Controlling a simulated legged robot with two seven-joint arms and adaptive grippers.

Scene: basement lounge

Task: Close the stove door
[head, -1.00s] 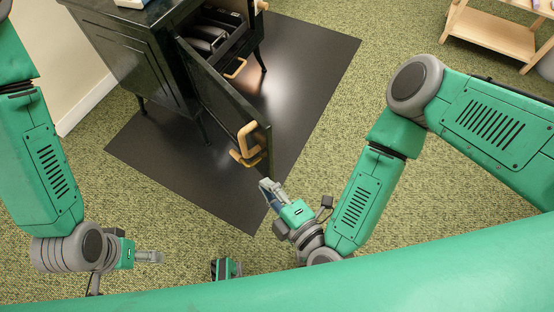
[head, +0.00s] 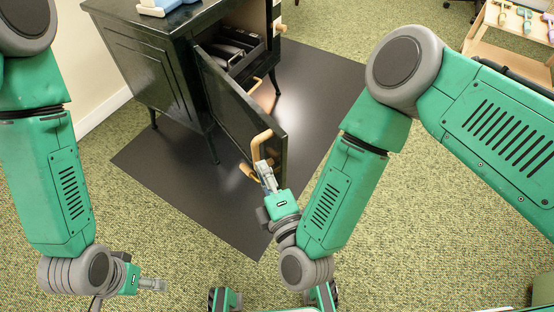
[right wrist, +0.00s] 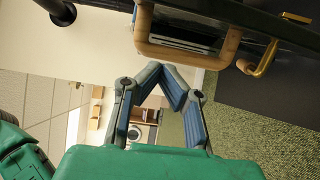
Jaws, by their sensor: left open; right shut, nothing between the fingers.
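The black stove (head: 148,75) stands at the upper left of the head view. Its door (head: 226,103) is swung open toward me, and dark pieces show inside the stove. A wooden handle (head: 256,148) sits near the door's free edge; it also crosses the top of the right wrist view (right wrist: 190,58). My right gripper (head: 265,172) is shut and empty at the handle, its fingertips just short of it or touching; I cannot tell which. My left gripper (head: 158,285) is open and empty at the lower left, far from the door.
A dark floor mat (head: 180,178) lies under the stove on green carpet. A brass latch (right wrist: 262,60) is beside the handle in the right wrist view. A wooden shelf (head: 500,45) with small items stands at the upper right.

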